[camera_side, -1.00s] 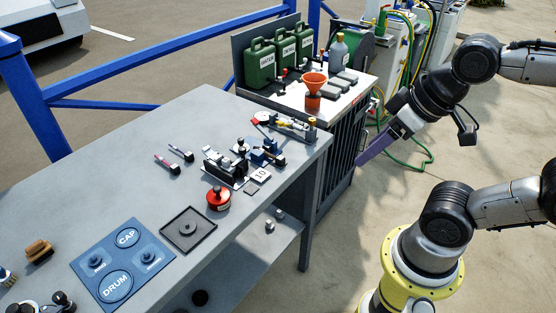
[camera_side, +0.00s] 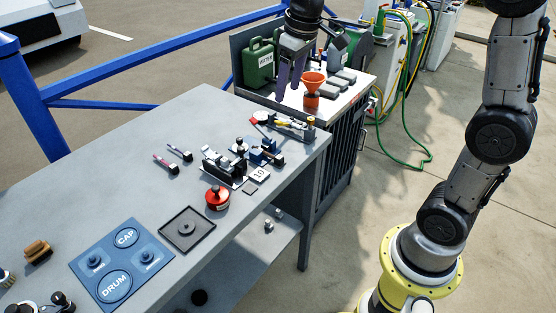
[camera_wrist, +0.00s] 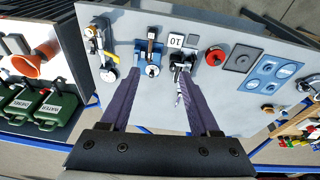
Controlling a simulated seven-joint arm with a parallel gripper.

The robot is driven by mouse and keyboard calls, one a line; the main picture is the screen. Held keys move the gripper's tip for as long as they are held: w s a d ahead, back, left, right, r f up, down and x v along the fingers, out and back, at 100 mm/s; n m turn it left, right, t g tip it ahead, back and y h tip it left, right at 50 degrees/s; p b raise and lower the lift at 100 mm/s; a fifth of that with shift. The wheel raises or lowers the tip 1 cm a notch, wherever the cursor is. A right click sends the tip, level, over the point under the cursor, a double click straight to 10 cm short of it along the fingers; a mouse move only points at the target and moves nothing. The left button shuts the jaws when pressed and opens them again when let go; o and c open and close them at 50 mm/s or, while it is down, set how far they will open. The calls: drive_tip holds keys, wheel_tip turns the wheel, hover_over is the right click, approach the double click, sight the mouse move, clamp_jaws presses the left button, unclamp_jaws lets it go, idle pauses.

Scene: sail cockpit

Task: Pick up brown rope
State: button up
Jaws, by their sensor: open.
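I cannot make out a brown rope in either view. A small brown brush-like item (camera_side: 38,250) lies at the left end of the grey workbench (camera_side: 120,165) in the side view. My gripper (camera_side: 288,84) hangs high near the far right end of the bench, in front of the green cans, far from that brown item. In the wrist view my gripper (camera_wrist: 160,78) has its two purple fingers spread wide with nothing between them. The fingers overlap the picture of the bench's tools without visibly touching them.
A red round weight (camera_side: 218,198), a black tray (camera_side: 188,229) and a blue marked mat (camera_side: 122,263) lie on the bench. An orange funnel (camera_side: 313,83) and green cans (camera_side: 258,64) stand on the side cabinet. The bench's back left is clear.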

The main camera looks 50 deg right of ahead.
drive_tip(key=g, duration=0.2)
hover_over(278, 156)
wheel_tip(278, 156, down, 8)
drive_tip(key=shift+m+g, duration=0.3)
drive_tip(key=shift+m, duration=0.1)
drive_tip(key=f, duration=1)
drive_tip(key=shift+w+d, duration=0.15)
drive_tip(key=shift+d, duration=0.1)
drive_tip(key=shift+s+a+f, duration=0.1)
drive_tip(key=shift+a+f, duration=0.05)
drive_tip(key=shift+f, duration=1.4)
drive_tip(key=shift+s+a+f, duration=0.1)
drive_tip(key=shift+a+f, duration=0.05)
drive_tip(key=shift+f, duration=1.4)
clamp_jaws()
